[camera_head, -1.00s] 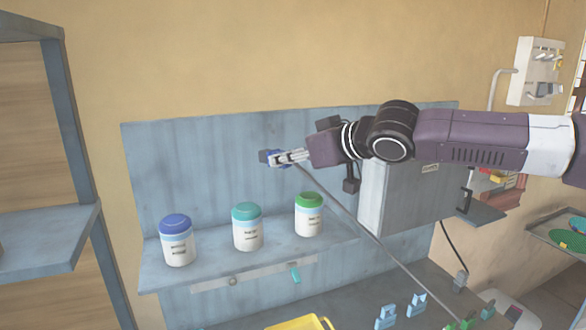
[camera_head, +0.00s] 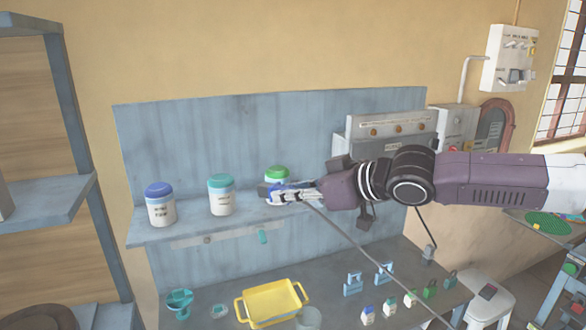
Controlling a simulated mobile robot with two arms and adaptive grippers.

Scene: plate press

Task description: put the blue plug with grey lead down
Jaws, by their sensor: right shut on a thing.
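My right gripper (camera_head: 290,194) reaches in from the right and is shut on the blue plug (camera_head: 266,190), held in the air in front of the shelf. The plug is small and partly hidden by the fingers. Its grey lead (camera_head: 350,240) runs from the gripper down to the right, past the bench and out of the bottom of the picture. The gripper covers the lower part of the green-lidded jar (camera_head: 277,173). My left gripper is not in view.
A blue-lidded jar (camera_head: 160,205) and a teal-lidded jar (camera_head: 221,195) stand on the shelf (camera_head: 190,233). Below, the bench holds a yellow tray (camera_head: 240,308), a teal cup (camera_head: 179,302), and several small bottles and padlocks. A grey machine (camera_head: 385,128) stands behind my right arm.

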